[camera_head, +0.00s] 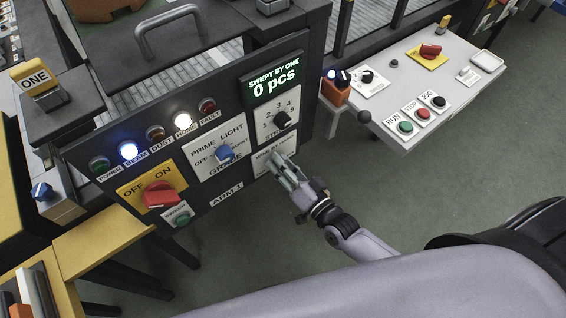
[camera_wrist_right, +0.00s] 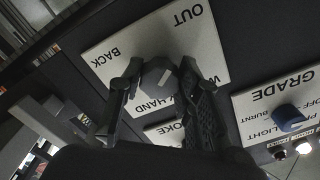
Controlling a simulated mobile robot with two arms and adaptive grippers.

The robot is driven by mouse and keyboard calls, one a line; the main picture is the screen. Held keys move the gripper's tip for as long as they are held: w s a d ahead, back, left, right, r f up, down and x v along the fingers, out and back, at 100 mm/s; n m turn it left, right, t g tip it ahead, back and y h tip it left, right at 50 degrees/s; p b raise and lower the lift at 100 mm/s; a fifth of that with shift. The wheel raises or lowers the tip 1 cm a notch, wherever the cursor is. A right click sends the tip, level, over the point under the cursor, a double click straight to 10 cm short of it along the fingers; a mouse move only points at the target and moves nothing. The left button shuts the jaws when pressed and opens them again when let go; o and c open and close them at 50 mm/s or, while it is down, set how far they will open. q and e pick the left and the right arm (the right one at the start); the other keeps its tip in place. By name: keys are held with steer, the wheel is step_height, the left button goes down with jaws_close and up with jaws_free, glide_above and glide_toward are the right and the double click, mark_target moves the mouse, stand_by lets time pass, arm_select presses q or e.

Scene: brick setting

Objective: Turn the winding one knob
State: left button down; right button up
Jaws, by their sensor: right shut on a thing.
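The winding knob (camera_wrist_right: 157,76) is a dark grey knob on a white plate (camera_wrist_right: 205,45) marked OUT, BACK and what reads partly as BY HAND, seen upside down in the right wrist view. My right gripper (camera_wrist_right: 160,70) has a finger on each side of the knob and is shut on it. In the head view my right gripper (camera_head: 281,168) reaches the lower right of the dark panel and covers the knob and much of its plate. My left gripper is not in view.
Beside the plate sit the blue GRADE knob (camera_head: 225,153), the black STROKE knob (camera_head: 281,118) and a red OFF/ON switch (camera_head: 160,194). The green display (camera_head: 271,82) reads 0 pcs. A white console (camera_head: 405,75) stands at right. Floor is clear below the console.

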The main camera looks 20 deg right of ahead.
steer(key=o, duration=1.1)
steer(key=shift+o, duration=0.2)
steer(key=v, duration=1.2)
